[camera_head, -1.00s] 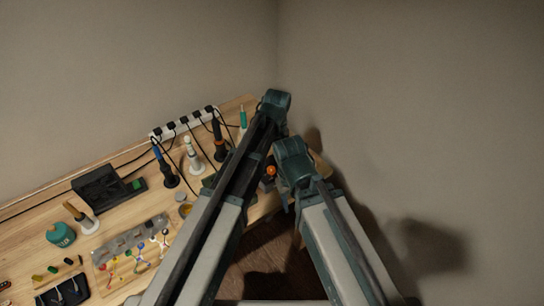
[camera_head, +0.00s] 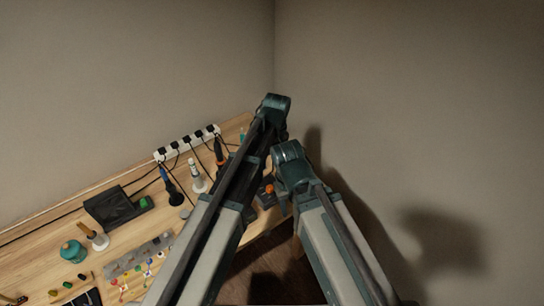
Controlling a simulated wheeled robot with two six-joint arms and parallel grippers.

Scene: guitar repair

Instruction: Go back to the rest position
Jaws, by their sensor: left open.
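My left arm (camera_head: 218,232) reaches up from the bottom of the head view and bends at a dark teal joint near the corner of the walls. My left gripper (camera_head: 257,161) is mostly hidden behind the folded arm links, and no held object shows. My right arm (camera_head: 335,245) stands just to its right, bent at a teal joint. My right gripper is hidden from this view.
A wooden workbench (camera_head: 35,248) fills the left. It carries a white power strip (camera_head: 187,143), a black box (camera_head: 112,206), a teal jar (camera_head: 73,251), upright tools and a tray (camera_head: 138,256) of small parts. An orange-topped item (camera_head: 268,190) shows between my arms. Bare walls stand behind and right.

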